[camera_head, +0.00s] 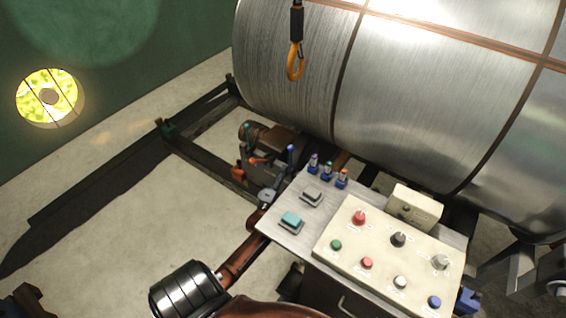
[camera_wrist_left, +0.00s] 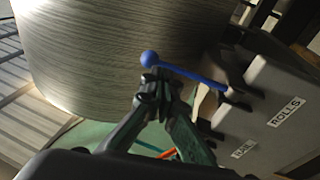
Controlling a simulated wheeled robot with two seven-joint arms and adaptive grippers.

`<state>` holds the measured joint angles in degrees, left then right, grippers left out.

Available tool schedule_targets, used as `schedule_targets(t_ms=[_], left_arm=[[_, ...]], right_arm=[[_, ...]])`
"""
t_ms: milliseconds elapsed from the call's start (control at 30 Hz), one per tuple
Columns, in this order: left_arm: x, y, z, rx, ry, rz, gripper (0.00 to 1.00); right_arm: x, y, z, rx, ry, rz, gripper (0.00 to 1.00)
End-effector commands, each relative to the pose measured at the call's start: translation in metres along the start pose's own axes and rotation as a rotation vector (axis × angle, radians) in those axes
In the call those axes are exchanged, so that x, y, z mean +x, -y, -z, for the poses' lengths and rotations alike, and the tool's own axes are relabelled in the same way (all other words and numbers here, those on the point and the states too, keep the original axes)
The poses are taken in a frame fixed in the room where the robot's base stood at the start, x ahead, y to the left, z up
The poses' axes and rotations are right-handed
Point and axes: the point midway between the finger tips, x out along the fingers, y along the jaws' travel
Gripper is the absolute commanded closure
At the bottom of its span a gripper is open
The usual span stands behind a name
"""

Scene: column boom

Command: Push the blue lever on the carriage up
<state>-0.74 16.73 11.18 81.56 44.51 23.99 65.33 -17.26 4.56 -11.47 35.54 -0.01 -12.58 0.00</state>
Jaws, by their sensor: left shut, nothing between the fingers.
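The blue lever (camera_wrist_left: 190,72) with a round ball end shows in the left wrist view. It sticks out sideways from the grey carriage (camera_wrist_left: 270,110), which carries labels reading ROLLS and RAIL. In the head view the lever (camera_head: 291,154) is a small blue piece left of the control desk. My left gripper (camera_wrist_left: 155,92) is shut and empty, its fingertips close below the ball end. I cannot tell whether they touch the lever. In the head view the left gripper (camera_head: 271,177) is small and partly merged with the dark machinery. My right gripper is not in view.
A large metal drum (camera_head: 430,80) fills the upper right. A control desk (camera_head: 325,215) with several buttons and knobs stands right of my left arm. An orange hook (camera_head: 295,65) hangs in front of the drum. The floor (camera_head: 130,230) at left is mostly clear.

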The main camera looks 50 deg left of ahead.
Motion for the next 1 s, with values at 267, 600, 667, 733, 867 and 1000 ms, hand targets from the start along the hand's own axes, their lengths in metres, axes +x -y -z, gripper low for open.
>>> schedule_targets(t_ms=[267,600,667,733,867,1000], left_arm=[[-0.055,-0.011,0.009,0.005,-0.011,0.003,1.00],[-0.067,-0.013,0.006,0.003,-0.008,0.002,1.00],[-0.067,-0.013,0.006,0.003,-0.007,0.002,1.00],[-0.067,-0.013,0.005,0.003,-0.007,0.002,1.00],[-0.067,-0.013,0.005,0.003,-0.006,0.002,1.00],[-0.067,-0.013,0.005,0.003,-0.006,0.002,1.00]], right_arm=[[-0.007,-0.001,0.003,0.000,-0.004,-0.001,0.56],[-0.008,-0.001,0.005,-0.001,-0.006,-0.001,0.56],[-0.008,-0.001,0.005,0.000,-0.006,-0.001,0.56],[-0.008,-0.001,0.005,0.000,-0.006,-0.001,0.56],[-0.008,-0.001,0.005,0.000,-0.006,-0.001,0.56],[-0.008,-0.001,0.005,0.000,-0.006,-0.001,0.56]])
